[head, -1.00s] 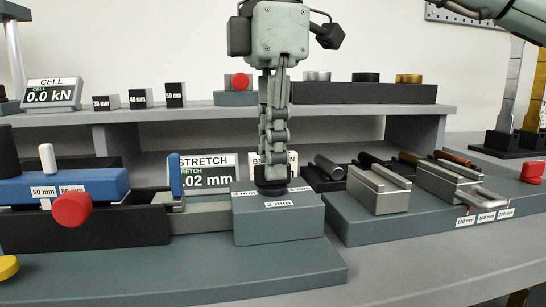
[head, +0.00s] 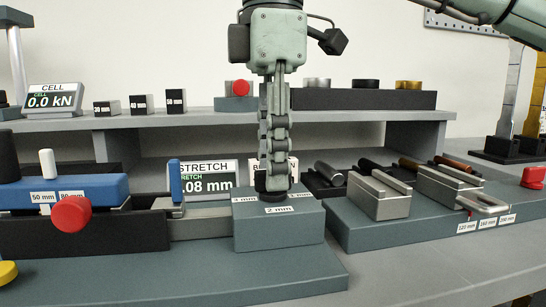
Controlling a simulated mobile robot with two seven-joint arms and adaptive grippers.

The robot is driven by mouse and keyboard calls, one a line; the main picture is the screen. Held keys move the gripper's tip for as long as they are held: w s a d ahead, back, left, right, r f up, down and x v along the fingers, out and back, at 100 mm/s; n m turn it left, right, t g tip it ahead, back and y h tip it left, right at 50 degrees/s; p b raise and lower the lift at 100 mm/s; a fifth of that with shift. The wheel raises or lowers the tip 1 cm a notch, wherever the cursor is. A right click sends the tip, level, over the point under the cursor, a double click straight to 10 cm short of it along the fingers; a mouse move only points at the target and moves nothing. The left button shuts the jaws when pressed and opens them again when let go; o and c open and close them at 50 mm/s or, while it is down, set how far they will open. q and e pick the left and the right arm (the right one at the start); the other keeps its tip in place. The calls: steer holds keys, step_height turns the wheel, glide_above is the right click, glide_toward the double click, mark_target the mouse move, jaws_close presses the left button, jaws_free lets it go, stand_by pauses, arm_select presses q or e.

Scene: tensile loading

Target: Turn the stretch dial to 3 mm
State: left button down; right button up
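My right gripper (head: 272,190) points straight down from above, with its fingertips at the black stretch dial (head: 270,197). The dial sits on top of a grey-green block (head: 278,230) labelled 3 mm at the left, 2 mm in front and 1 mm at the right. The fingers hide most of the dial, and its pointer cannot be made out. The fingers look close together at the knob. The stretch display (head: 207,180) behind the block ends in .08 mm; its first digit is hidden behind a blue post. My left gripper is not in view.
A blue slide (head: 95,188) with a red knob (head: 72,214) stands left of the dial block. A cell display (head: 53,101) reads 0.0 kN on the shelf. Grey clamps (head: 378,194) with metal rods stand at the right. The bench front (head: 410,262) at right is clear.

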step_height(320, 180, up, 12)
stand_by(0.6)
stand_by(0.4)
